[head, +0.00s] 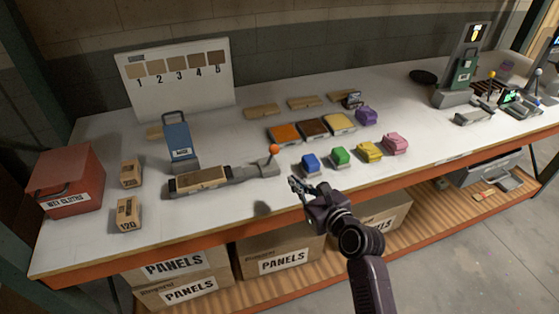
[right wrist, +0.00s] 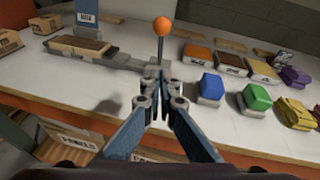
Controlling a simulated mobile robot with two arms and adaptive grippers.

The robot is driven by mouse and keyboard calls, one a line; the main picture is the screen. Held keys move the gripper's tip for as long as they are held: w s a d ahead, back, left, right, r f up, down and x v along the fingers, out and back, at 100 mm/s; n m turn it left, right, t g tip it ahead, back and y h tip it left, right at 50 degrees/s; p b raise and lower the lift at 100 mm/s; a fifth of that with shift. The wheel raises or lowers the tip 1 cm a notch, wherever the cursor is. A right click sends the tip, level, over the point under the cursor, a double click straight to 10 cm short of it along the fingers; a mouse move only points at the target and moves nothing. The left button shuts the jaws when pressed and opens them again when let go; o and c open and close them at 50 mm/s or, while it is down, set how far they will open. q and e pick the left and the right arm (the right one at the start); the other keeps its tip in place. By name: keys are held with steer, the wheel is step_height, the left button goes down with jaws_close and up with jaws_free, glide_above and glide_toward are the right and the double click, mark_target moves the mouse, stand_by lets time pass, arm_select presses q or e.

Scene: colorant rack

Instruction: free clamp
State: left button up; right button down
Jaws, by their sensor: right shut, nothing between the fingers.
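The grey clamp (head: 240,172) lies on the white bench, with a lever topped by an orange ball (head: 274,149) at its right end. A brown wooden panel (head: 203,179) sits in its left part. In the right wrist view the lever's orange ball (right wrist: 162,26) stands upright just beyond my fingertips, and the panel (right wrist: 80,45) is at the left. My right gripper (head: 294,184) is shut and empty, at the front of the bench below and right of the lever. It also shows in the right wrist view (right wrist: 161,80). I cannot tell whether it touches the clamp base. My left gripper is out of view.
A red box (head: 66,180) is at far left. The bench front left of my gripper is clear.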

mark_target(271, 156)
steer(key=x, duration=0.5)
steer(key=shift+w+a, duration=0.1)
steer(key=shift+w, duration=0.1)
steer(key=shift+w+a+r+p, duration=0.3)
steer(key=shift+w+p, duration=0.05)
steer(key=shift+w, duration=0.2)
steer(key=shift+w+a+r+p, duration=0.3)
steer(key=shift+w, duration=0.2)
steer(key=shift+w+a+r+p, duration=0.3)
steer(key=shift+w+a+p, duration=0.05)
steer(key=shift+w, duration=0.2)
